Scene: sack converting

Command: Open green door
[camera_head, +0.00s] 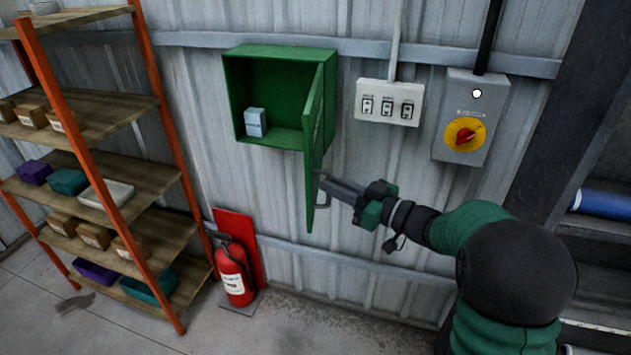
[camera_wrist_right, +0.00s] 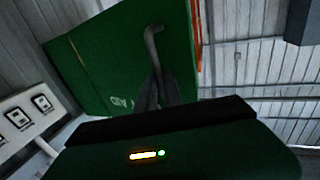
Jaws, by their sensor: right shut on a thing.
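The green door (camera_head: 314,120) of a green wall cabinet (camera_head: 279,53) stands swung open, hinged at the cabinet's right side and seen nearly edge-on. A small pale blue box (camera_head: 255,122) sits inside the cabinet. My right gripper (camera_head: 325,182) is at the lower part of the door, shut on its grey handle (camera_head: 322,191). In the right wrist view the handle (camera_wrist_right: 152,45) rises from between the fingers (camera_wrist_right: 158,92), with the green door (camera_wrist_right: 120,60) behind it. My left gripper is not in view.
A switch panel (camera_head: 389,102) and a grey box with a red knob (camera_head: 471,117) are on the wall to the right. A fire extinguisher (camera_head: 235,272) stands below the cabinet. A shelf rack (camera_head: 130,190) with boxes is at left.

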